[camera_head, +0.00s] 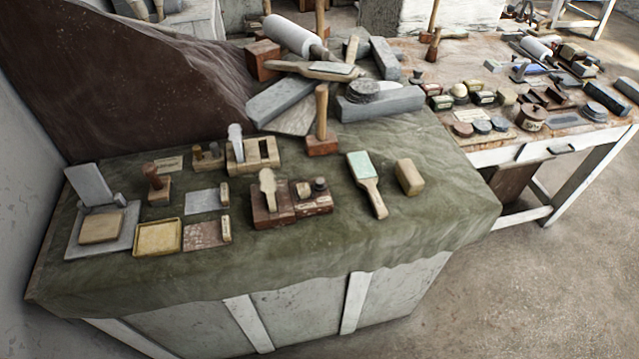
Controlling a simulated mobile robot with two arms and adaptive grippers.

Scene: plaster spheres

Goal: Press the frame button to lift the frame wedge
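A green cloth-covered table (420,213) holds small wooden devices. A light wooden frame (268,152) has slots, and a pale upright wedge-like piece (236,142) stands at its left side. In front of it, a reddish-brown block (285,212) carries an upright tan paddle-shaped piece (268,185) and a dark round knob (319,184). To the left, a small wooden base (207,158) carries short pegs. I cannot tell for certain which part is the frame button. Neither of my grippers is in view.
A grey plate with an upright slab (90,184), a yellow tray (157,237) and a wooden stamp (157,180) stand at the left. A green-faced paddle (367,184) and a tan block (409,177) lie at the right. Stone blocks (380,102) crowd the back. The front cloth strip is clear.

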